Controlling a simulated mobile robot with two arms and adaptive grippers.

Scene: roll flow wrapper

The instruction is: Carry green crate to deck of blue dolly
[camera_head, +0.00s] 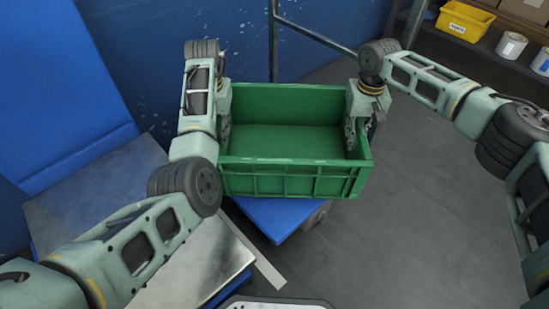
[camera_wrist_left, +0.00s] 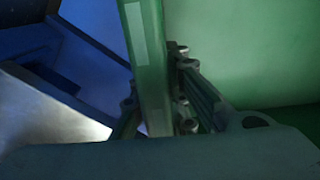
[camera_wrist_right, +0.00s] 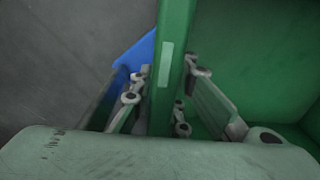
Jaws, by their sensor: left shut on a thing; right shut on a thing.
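The green crate (camera_head: 290,180) is empty and held level between my two grippers in the head view. The blue dolly (camera_head: 284,217) shows below it, with part of its deck and a wheel (camera_head: 317,215) in sight. I cannot tell whether the crate touches the deck. My left gripper (camera_head: 226,130) is shut on the crate's left wall, which shows between its fingers in the left wrist view (camera_wrist_left: 148,60). My right gripper (camera_head: 352,128) is shut on the right wall, which shows between its fingers in the right wrist view (camera_wrist_right: 172,70). The crate hides most of the dolly.
A metal-topped table (camera_head: 185,270) with blue sides stands at the left, close to the dolly. A blue wall (camera_head: 230,35) and a dark metal frame (camera_head: 272,45) are behind. Shelves with a yellow bin (camera_head: 465,20) stand at the upper right. Grey floor (camera_head: 430,200) is clear at the right.

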